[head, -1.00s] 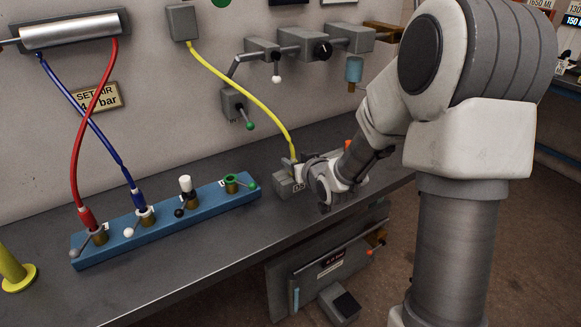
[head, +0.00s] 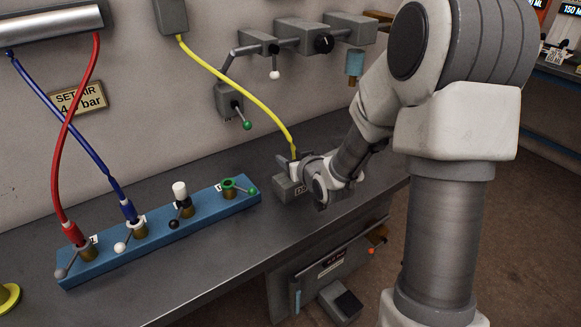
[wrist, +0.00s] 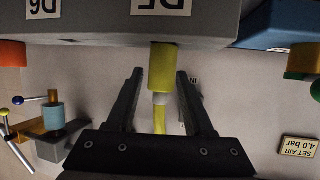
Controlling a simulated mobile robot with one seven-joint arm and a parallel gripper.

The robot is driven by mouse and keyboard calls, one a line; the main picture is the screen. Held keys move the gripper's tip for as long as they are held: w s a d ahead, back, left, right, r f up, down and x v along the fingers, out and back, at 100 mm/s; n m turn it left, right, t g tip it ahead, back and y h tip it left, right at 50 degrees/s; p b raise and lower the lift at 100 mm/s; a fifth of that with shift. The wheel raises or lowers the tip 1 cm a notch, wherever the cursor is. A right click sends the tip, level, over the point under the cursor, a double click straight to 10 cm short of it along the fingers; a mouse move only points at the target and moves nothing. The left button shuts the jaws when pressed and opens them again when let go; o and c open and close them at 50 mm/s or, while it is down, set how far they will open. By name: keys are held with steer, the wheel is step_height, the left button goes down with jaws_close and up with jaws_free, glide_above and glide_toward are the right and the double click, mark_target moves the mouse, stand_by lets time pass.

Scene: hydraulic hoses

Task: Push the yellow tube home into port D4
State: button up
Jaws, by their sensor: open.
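The yellow tube (head: 250,91) hangs from a grey wall box down to a grey port block (head: 290,188) on the bench. My gripper (head: 295,166) is at the tube's lower end, just above this block. In the wrist view my gripper (wrist: 158,74) is open. Its dark fingers stand on either side of the tube's yellow end (wrist: 162,68), with gaps visible.
A blue manifold (head: 158,235) with red and blue hoses and small levers lies left on the bench. A wall valve with a green knob (head: 247,124) is behind the tube. In the wrist view an orange part (wrist: 12,54) is at left. The bench front is clear.

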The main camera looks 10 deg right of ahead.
steer(key=shift+w+f, duration=0.15)
steer(key=shift+w, duration=0.1)
jaws_close()
stand_by(0.3)
